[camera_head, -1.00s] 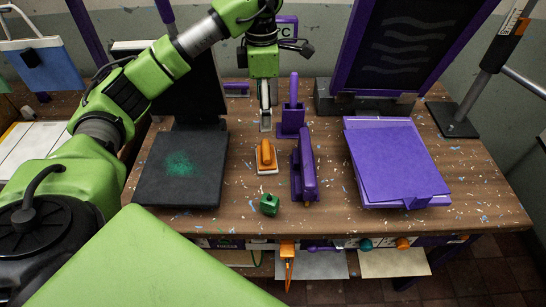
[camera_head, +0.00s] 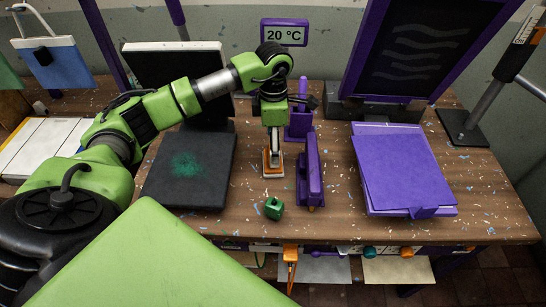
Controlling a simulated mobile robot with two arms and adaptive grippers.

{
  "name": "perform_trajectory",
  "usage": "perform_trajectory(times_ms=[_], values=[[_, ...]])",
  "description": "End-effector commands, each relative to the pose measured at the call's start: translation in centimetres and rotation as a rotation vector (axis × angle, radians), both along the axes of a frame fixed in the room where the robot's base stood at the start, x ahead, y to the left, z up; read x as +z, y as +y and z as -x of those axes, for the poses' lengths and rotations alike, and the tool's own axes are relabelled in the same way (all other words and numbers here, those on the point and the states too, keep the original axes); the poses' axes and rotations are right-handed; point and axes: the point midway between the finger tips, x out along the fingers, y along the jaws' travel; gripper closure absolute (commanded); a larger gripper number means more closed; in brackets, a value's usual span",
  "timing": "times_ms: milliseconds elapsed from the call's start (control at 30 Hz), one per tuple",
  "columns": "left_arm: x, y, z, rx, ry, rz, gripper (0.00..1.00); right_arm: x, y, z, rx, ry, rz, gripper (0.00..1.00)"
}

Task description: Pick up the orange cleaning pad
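The orange cleaning pad (camera_head: 267,164), orange on top with a pale base, lies on the wooden table (camera_head: 345,226) between the black hinged screen's base and a purple stapler-like tool. My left gripper (camera_head: 274,153) points down right at the pad and covers most of its top. Its fingers overlap the pad in this view. Whether they are closed on it or apart cannot be made out. My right gripper is out of view.
The dark hinged screen's base with a green smudge (camera_head: 187,164) is left of the pad. The purple stapler-like tool (camera_head: 313,175) stands close on its right, with a purple holder (camera_head: 298,124) behind. A small green block (camera_head: 274,208) is in front. A purple folder (camera_head: 402,170) lies right.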

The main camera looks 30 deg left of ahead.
Motion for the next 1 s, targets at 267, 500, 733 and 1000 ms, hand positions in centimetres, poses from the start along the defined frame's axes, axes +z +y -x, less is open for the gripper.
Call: perform_trajectory(times_ms=[267,500,733,1000], values=[[-3.0,0.0,0.3,0.001,0.001,0.0,0.25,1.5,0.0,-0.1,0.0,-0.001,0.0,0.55],[-3.2,0.0,0.2,0.0,-0.001,-0.001,0.25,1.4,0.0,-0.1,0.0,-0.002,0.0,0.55],[-3.2,-0.1,0.2,0.0,0.0,0.0,0.67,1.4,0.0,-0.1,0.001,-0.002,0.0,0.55],[-3.1,0.0,0.2,0.0,-0.001,0.0,0.68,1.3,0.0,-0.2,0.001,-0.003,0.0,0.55]])
